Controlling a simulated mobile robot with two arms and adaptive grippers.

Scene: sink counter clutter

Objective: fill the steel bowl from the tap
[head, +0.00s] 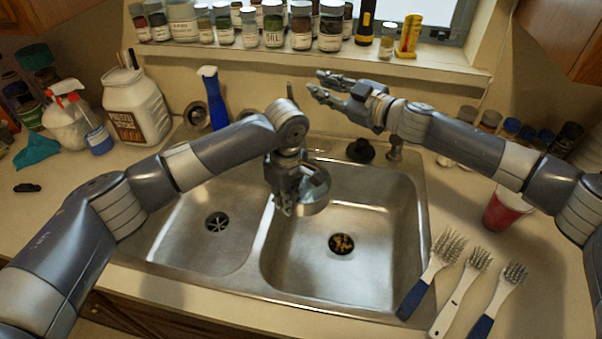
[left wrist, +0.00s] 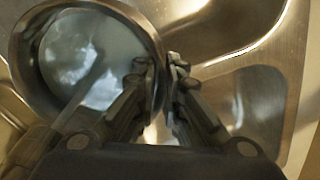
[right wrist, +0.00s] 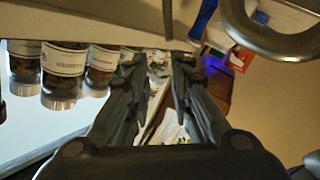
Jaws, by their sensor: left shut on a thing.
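The steel bowl (head: 316,194) is over the right sink basin (head: 375,262), near the divider. My left gripper (head: 284,208) is shut on its rim, as the left wrist view (left wrist: 165,72) shows. Inside the bowl (left wrist: 92,55), a pale, shiny surface looks like water, with a pale streak across it. My right gripper (head: 321,88) is open and empty behind the sink, near the window sill. In the right wrist view its fingers (right wrist: 158,65) are apart, with a thin grey upright bar (right wrist: 167,18) beyond them. A curved steel spout (right wrist: 290,42) is at the upper right; my left arm hides most of the tap in the head view.
Several spice jars (head: 273,25) line the sill. A blue spray bottle (head: 213,98) and white jug (head: 136,105) stand behind the left basin. A red cup (head: 503,208) and three brushes (head: 466,285) are on the right counter. The left basin (head: 195,235) is empty.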

